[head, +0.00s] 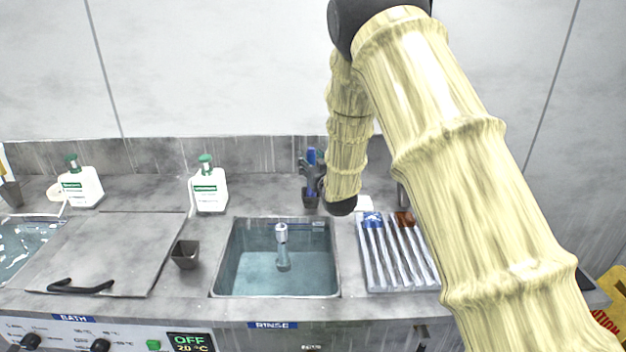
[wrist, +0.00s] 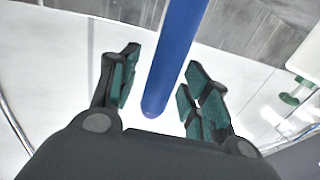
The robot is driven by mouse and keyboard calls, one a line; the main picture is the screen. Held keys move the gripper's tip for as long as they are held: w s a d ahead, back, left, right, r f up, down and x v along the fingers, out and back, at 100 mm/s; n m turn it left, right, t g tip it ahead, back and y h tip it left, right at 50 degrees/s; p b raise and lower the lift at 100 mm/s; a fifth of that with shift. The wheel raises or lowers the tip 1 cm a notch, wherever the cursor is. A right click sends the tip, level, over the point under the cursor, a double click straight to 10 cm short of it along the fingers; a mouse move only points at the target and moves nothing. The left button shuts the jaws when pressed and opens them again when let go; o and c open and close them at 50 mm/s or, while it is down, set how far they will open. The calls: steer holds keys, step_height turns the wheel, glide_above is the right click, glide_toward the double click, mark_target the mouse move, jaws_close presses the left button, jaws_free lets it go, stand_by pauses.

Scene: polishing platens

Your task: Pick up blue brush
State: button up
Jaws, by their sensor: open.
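The blue brush (head: 311,157) stands upright at the back of the counter, with its lower part in a small dark holder (head: 310,200). In the wrist view its plain blue handle (wrist: 174,50) runs from the top edge down between my fingers, its rounded end near the palm. My gripper (wrist: 162,78) is open, one dark green-padded finger on each side of the handle, with gaps visible on both sides. In the head view my gripper (head: 308,170) is small and partly hidden beside the brush and my wrist. The bristles are not visible.
A rinse basin (head: 222,270) with water and a faucet lies in front. A ribbed tray (head: 364,285) with blue and brown items is to its right.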

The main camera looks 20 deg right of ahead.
jaws_close()
stand_by(0.3)
step_height(320, 180, up, 9)
steer(key=shift+f+b, duration=0.1)
steer(key=shift+b, duration=0.7)
steer(key=shift+r, duration=1.25)
